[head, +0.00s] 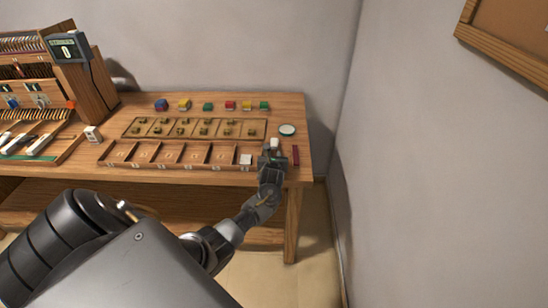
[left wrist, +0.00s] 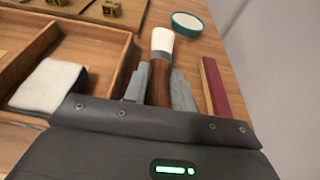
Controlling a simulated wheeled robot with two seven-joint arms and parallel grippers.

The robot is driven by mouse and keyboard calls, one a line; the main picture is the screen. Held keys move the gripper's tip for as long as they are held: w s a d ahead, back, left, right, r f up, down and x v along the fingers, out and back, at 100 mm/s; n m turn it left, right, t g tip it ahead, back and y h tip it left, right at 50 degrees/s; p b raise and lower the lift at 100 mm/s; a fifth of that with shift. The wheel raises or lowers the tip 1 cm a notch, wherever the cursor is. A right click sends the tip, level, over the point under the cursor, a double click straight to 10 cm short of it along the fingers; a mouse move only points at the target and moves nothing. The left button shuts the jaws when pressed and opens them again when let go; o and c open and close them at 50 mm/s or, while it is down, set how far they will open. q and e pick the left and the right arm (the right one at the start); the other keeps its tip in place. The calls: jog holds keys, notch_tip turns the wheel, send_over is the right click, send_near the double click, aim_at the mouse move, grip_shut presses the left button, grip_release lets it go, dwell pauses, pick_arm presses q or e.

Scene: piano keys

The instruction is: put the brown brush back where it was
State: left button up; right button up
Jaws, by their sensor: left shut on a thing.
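The brown brush (left wrist: 160,82) has a brown wooden handle, a grey band and white bristles. Its white end also shows in the head view (head: 274,143), near the table's right end. My left gripper (head: 272,158) is shut on the handle; in the left wrist view its two grey fingers (left wrist: 160,92) stand on either side of it. The bristles point away from the gripper. I cannot tell whether the brush touches the table. My right gripper is not in view.
A dark red bar (head: 295,155) lies right of the brush, and a round green-rimmed dish (head: 287,130) behind it. Several coloured blocks (head: 208,106) line the back. An opened piano (head: 40,90) stands far left.

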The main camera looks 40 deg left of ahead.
pick_arm(q)
jog(key=shift+f, duration=0.1)
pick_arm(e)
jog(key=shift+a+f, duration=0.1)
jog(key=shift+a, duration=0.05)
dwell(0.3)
pick_arm(q)
jog(key=shift+f, duration=0.5)
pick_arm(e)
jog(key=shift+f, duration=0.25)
pick_arm(q)
jog(key=o, duration=1.1)
jog(key=shift+s, duration=0.1)
